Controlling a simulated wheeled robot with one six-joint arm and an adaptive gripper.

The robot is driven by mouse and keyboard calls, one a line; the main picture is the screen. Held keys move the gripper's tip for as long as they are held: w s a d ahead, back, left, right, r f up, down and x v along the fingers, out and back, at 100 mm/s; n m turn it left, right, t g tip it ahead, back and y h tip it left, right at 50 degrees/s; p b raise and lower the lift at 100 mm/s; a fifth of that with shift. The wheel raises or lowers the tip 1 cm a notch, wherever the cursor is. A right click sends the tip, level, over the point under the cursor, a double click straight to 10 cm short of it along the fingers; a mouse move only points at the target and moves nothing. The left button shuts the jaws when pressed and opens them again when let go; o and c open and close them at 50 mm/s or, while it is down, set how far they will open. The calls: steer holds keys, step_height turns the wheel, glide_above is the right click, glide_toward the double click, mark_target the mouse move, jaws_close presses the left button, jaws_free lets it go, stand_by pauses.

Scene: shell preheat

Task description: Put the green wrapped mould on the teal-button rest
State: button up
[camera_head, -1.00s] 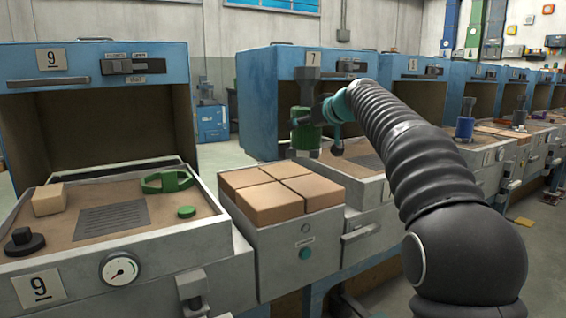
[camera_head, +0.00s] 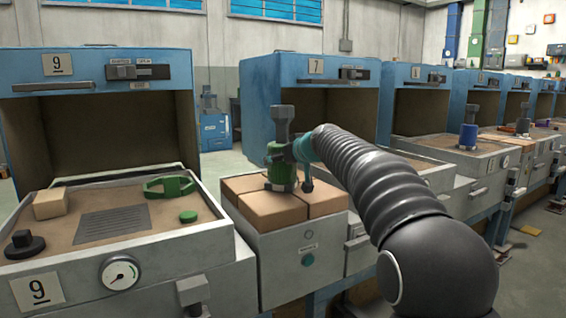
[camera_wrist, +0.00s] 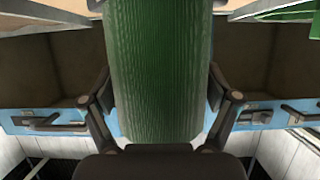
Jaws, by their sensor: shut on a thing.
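The green wrapped mould (camera_head: 281,176) has a green body and a grey post on top. It appears upright over the brick-topped rest (camera_head: 309,240), which has a teal button (camera_head: 307,260) on its front. In the head view I cannot tell whether its base touches the bricks. My gripper (camera_head: 290,154) is shut on the mould. In the wrist view the mould's ribbed green side (camera_wrist: 158,70) fills the middle, with a finger on each side; its base is out of that view.
At left, station 9's bed (camera_head: 60,262) holds a tan block (camera_head: 50,203), a green bracket (camera_head: 169,187), a green disc (camera_head: 188,216) and a black knob (camera_head: 24,244). Blue hoods stand behind. A blue mould (camera_head: 468,134) stands further right.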

stand_by(0.3)
steer(key=o, duration=1.4)
steer(key=shift+c, duration=0.2)
steer(key=shift+r, duration=0.1)
steer(key=b+v, duration=0.1)
steer(key=v, duration=1.1)
steer(key=shift+d, duration=0.1)
